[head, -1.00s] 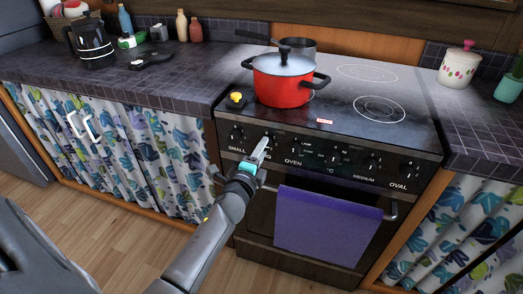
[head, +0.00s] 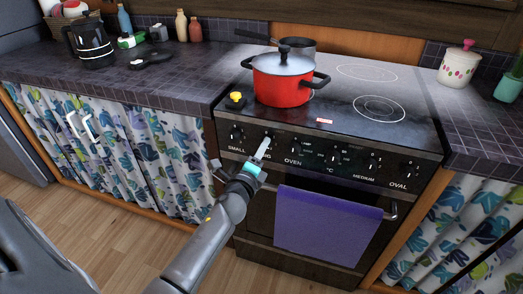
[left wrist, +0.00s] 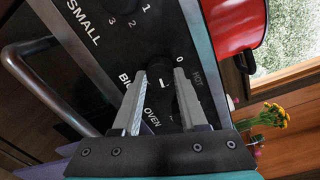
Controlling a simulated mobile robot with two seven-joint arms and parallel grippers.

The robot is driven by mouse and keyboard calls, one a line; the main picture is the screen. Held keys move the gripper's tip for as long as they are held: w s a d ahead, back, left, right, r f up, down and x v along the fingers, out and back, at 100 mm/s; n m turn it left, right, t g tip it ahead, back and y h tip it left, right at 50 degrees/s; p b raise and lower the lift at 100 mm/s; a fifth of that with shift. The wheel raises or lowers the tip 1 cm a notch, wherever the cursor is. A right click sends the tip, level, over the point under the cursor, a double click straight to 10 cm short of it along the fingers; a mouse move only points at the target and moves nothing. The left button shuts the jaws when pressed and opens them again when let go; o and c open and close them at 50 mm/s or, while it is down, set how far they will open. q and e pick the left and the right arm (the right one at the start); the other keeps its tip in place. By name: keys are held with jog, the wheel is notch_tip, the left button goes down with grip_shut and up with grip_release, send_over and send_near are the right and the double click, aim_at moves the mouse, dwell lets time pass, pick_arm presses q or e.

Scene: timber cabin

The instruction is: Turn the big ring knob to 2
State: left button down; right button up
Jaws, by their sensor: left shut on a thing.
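The big ring knob (head: 270,137) is a dark knob on the black front panel of the stove (head: 330,160), second from the left. My left gripper (head: 265,148) reaches it from the front and is shut on it. In the left wrist view the knob (left wrist: 160,80) sits between the two grey fingers, close to the "BIG" label. A 0 and the word "HOT" show beside it. The knob's pointer and exact setting are hard to make out. The small knob (head: 236,133) is just to the left. My right gripper is not in view.
A red pot (head: 281,88) with a lid stands on the hob above the knobs. A purple towel (head: 328,225) hangs on the oven handle (head: 391,211). More knobs line the panel to the right. A yellow-topped object (head: 236,99) sits at the hob's left corner.

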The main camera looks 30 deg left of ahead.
pick_arm(q)
jog(key=shift+c, duration=2.2)
grip_release()
jog(key=f+v, duration=0.1)
jog(key=v, duration=1.4)
jog(key=shift+r+p, duration=0.3)
jog(key=shift+r, duration=0.15)
jog(key=shift+s, duration=0.15)
jog(key=s+d+f+n+g+h, duration=0.1)
jog(key=s+d+f+n+g, duration=0.15)
jog(key=f, duration=0.65)
jog(key=s+d+f+n+g+h, duration=0.15)
jog(key=f+n, duration=0.25)
jog(key=f, duration=0.6)
jog(key=s+d+f+n+g+h, duration=0.1)
jog(key=s+d+f+n+g, duration=0.2)
jog(key=f, duration=0.6)
jog(key=s+a+f+n+g, duration=0.1)
jog(key=s+f+n+g, duration=0.2)
jog(key=s+f, duration=0.4)
jog(key=s+a+f+n+g, duration=0.1)
jog(key=s+f+n+g, duration=0.3)
jog(key=s+f, duration=0.4)
jog(key=s, duration=0.5)
jog(key=shift+n, duration=0.35)
